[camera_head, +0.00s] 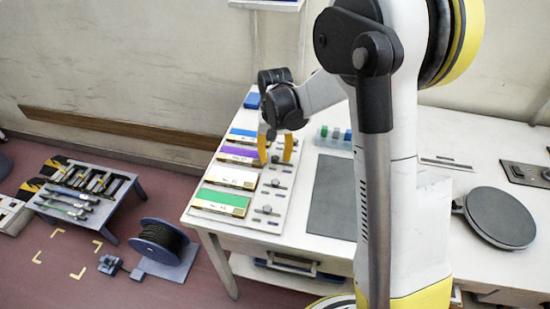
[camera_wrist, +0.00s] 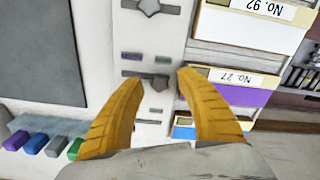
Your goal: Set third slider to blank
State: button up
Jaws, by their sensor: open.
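A white panel (camera_head: 243,222) on the table carries a column of grey sliders beside coloured card slots. My gripper (camera_head: 275,150) is open, its yellow fingers pointing down over the panel near the purple row (camera_head: 240,155). In the wrist view my gripper (camera_wrist: 159,78) has its fingertips on either side of a grey slider knob (camera_wrist: 160,87) beside the purple slot labelled No. 27 (camera_wrist: 238,78); contact cannot be told. Another slider (camera_wrist: 149,7) is beside the slot labelled No. 92 (camera_wrist: 263,8). In the head view, sliders show beside the white row (camera_head: 274,183) and green row (camera_head: 267,209).
A dark grey mat (camera_head: 333,197) lies right of the panel. Small coloured blocks (camera_head: 335,133) stand behind it. A round dark plate (camera_head: 500,217) is at the table's right. A cable reel (camera_head: 158,240) stands on the floor at left.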

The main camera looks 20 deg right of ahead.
aim_at(282, 164)
grip_shut()
jog(key=shift+s+d, duration=0.65)
jog(key=shift+d, duration=0.3)
grip_release()
notch_tip(282, 164, up, 12)
dwell(0.3)
